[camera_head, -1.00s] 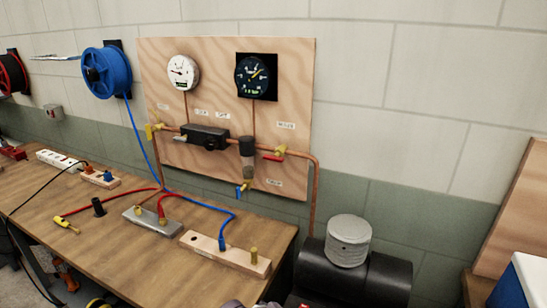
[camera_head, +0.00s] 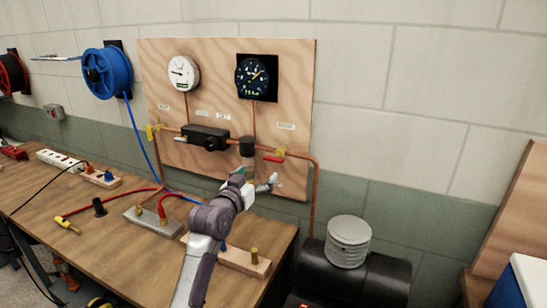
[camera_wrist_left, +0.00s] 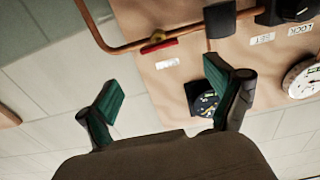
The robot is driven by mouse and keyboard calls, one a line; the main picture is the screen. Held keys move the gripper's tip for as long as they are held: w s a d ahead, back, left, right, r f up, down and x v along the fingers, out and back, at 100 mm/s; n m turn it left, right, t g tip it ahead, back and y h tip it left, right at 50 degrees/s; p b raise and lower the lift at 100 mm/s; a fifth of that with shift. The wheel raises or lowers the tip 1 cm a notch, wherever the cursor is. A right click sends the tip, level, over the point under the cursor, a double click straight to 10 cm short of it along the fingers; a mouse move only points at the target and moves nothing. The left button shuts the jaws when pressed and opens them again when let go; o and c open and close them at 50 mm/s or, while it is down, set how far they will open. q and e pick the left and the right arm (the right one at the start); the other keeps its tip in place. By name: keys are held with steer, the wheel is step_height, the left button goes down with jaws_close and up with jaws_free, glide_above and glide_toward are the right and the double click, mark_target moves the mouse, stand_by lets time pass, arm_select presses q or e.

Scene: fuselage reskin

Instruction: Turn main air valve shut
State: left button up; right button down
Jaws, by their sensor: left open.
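A valve with a red lever (camera_head: 273,159) and a brass body (camera_head: 282,151) sits on the copper pipe at the right of the wooden panel (camera_head: 220,60). The lever lies roughly along the pipe. In the left wrist view the same red lever (camera_wrist_left: 157,49) shows upside down, beyond the fingers. My left gripper (camera_head: 254,182) is open and empty, just below and left of the red lever, and apart from it. Its green-padded fingers are spread in the left wrist view (camera_wrist_left: 163,92). My right gripper is not in view.
A white gauge (camera_head: 183,73) and a dark gauge (camera_head: 256,76) are on the panel. A yellow-handled valve (camera_head: 153,131) is at its left. The bench (camera_head: 95,260) holds hoses and fittings. A black tank (camera_head: 385,277) with a grey cylinder (camera_head: 349,241) stands at the right.

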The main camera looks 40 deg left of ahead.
mark_target(272, 160)
arm_select(q)
steer(key=p+x, duration=0.2)
steer(key=x, duration=0.9)
steer(key=shift+f, duration=0.1)
steer(key=c, duration=1.2)
steer(key=shift+o, duration=0.2)
